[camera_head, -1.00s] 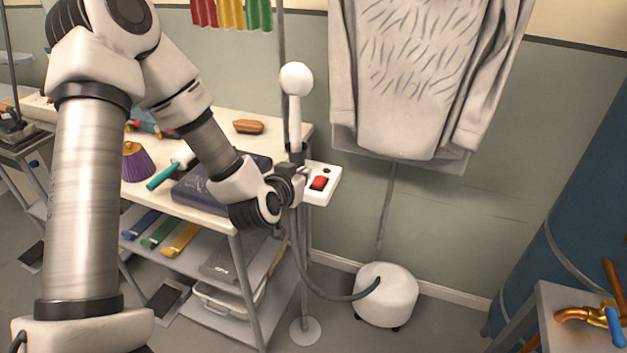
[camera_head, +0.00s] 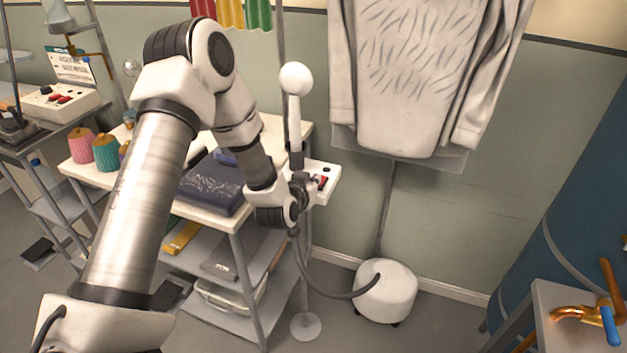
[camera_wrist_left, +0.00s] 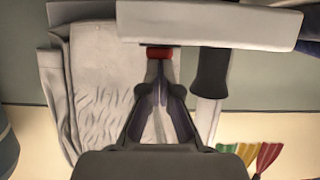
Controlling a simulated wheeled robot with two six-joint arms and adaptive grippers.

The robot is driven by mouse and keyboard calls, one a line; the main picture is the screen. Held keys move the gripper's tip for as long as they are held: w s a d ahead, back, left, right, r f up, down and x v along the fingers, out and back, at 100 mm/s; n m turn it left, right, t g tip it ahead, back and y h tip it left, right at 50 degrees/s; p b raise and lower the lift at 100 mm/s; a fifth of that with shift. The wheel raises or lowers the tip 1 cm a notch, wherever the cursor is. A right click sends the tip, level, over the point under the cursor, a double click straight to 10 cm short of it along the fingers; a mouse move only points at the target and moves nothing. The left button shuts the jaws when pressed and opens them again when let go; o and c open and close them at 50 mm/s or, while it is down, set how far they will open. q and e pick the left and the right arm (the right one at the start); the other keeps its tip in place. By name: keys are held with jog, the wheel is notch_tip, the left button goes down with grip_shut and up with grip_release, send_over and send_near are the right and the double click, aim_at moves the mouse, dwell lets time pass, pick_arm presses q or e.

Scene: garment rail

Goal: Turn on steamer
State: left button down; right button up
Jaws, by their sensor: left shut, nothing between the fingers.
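The steamer's white switch box (camera_head: 331,172) is on a pole beside the table. Its red switch (camera_head: 323,181) is partly covered by my left gripper (camera_head: 314,182). The steamer's white wand head (camera_head: 296,79) stands upright above the box. Its round white base (camera_head: 386,293) is on the floor, joined by a grey hose. In the left wrist view the shut, empty fingertips (camera_wrist_left: 161,62) are right at the red switch (camera_wrist_left: 160,52), under the white box (camera_wrist_left: 215,25). I cannot tell whether they touch it or which way it is set. My right gripper is out of view.
A table (camera_head: 228,222) with a folded dark cloth (camera_head: 213,187) and spools stands left of the pole. A pale sweater (camera_head: 415,90) hangs to the right. A blue tank (camera_head: 585,170) and a small stand with a brass valve (camera_head: 578,314) are at far right.

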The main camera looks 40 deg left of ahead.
pick_arm(q)
jog(key=shift+s+f+b, duration=0.1)
jog(key=shift+f+b, duration=0.2)
jog(key=shift+f, duration=0.25)
jog(key=shift+r+p, duration=0.8)
jog(key=shift+r, duration=0.2)
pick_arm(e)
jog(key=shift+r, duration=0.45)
